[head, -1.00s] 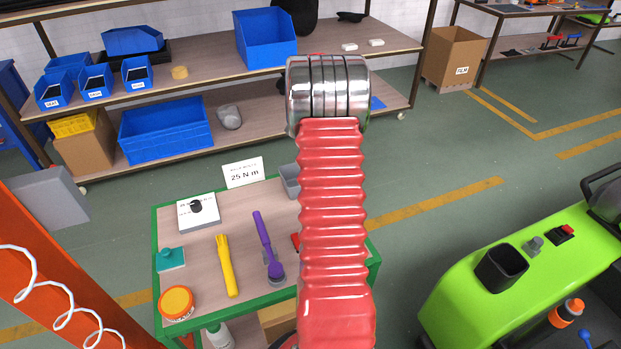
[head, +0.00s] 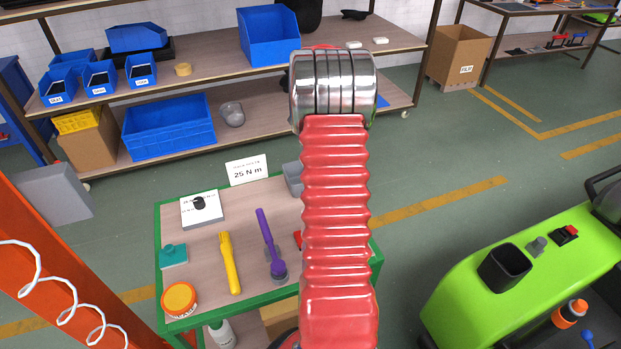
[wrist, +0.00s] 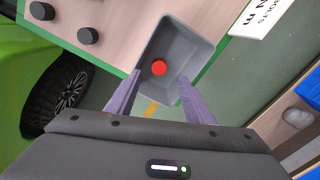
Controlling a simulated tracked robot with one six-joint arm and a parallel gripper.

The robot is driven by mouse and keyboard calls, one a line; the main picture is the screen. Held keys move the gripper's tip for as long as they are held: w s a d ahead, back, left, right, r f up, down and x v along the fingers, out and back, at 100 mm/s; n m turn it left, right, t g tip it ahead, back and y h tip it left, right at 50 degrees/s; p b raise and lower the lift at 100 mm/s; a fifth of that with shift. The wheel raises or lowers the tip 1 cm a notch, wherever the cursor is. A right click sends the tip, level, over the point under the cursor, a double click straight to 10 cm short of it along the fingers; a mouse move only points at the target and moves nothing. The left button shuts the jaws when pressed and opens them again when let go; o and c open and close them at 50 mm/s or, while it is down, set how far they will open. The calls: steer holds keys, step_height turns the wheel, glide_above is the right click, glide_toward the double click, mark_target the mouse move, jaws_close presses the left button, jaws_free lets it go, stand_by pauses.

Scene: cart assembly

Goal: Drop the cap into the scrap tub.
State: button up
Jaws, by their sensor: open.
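The grey scrap tub (wrist: 184,35) stands at the green edge of the table in the wrist view. A small round red cap (wrist: 159,68) shows inside the tub's outline, and its exact height above the floor of the tub is hard to tell. My gripper (wrist: 160,77) is open, with its two purple fingers apart on either side of the cap and not touching it. In the head view my red arm hides the gripper, the cap and most of the tub, leaving only a grey side of the tub (head: 291,180) in sight.
The green-edged table (head: 205,245) holds a yellow tool (head: 230,265), a purple tool (head: 267,240), an orange-lidded jar (head: 180,299) and a 25 N m sign (head: 246,170). Two black knobs (wrist: 88,36) lie near the tub. A green vehicle (head: 460,290) stands at right. Shelves with blue bins stand behind.

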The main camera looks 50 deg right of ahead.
step_height(320, 180, up, 11)
steer(key=shift+r, duration=0.2)
stand_by(1.1)
steer(key=s+a+r+n+t, duration=0.2)
steer(key=s+a+n, duration=0.2)
steer(key=a, duration=1.2)
steer(key=s+a+r+n+t, duration=0.1)
steer(key=s+a+r+n, duration=0.1)
steer(key=s+a+n, duration=0.3)
steer(key=s+a+r+n+t, duration=0.2)
steer(key=a+n, duration=0.8)
steer(key=a, duration=1.6)
steer(key=s, duration=0.2)
steer(key=shift+s+a+n+t, duration=0.3)
steer(key=shift+s+a, duration=0.05)
steer(key=shift+r, duration=0.1)
steer(key=shift+c, duration=0.2)
